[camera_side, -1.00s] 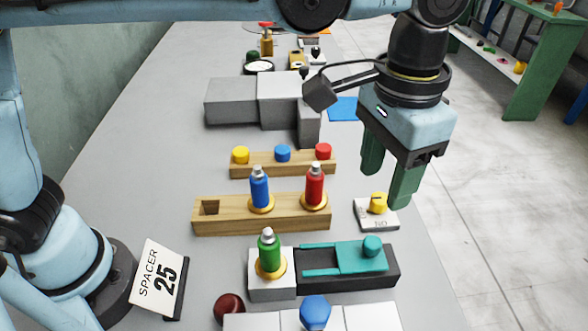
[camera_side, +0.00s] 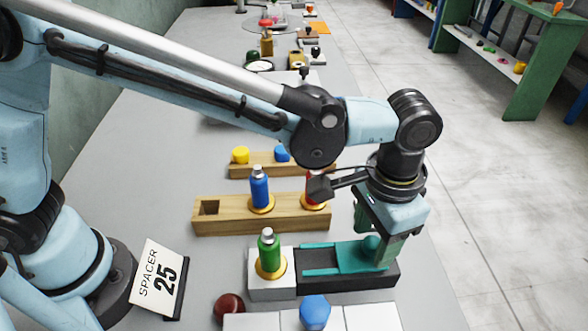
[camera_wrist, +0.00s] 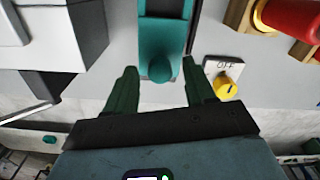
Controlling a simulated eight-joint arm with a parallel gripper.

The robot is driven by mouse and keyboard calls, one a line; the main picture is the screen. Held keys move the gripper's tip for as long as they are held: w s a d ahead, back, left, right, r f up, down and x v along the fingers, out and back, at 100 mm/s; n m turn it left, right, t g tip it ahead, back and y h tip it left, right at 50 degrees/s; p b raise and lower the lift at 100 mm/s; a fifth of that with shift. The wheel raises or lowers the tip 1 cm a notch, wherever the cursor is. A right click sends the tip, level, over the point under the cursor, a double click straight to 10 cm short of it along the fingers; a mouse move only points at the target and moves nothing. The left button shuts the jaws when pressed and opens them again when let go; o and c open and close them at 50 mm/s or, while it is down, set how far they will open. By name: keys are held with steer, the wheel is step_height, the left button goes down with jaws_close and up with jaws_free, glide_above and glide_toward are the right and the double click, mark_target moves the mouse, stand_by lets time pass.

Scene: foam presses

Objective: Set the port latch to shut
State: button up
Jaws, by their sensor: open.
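A teal sliding latch (camera_side: 340,258) with a round teal knob sits on a dark base (camera_side: 345,283), beside a white block holding a green bottle. In the side view my gripper (camera_side: 372,240) is low at the latch's right end, its fingers partly covering the knob. In the wrist view the knob (camera_wrist: 160,69) lies between the spread fingertips of my gripper (camera_wrist: 160,76), with gaps on both sides. My gripper is open and holds nothing. The teal slide (camera_wrist: 166,32) runs away from the knob toward the top of the wrist view.
A wooden rack (camera_side: 235,215) with blue and red bottles stands behind the latch. A yellow-knobbed OFF switch (camera_wrist: 227,84) is close to one finger. White blocks (camera_side: 370,318) with a blue knob (camera_side: 315,311) lie in front. Open floor is at right.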

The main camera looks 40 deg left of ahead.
steer(key=shift+f, duration=0.4)
jaws_close()
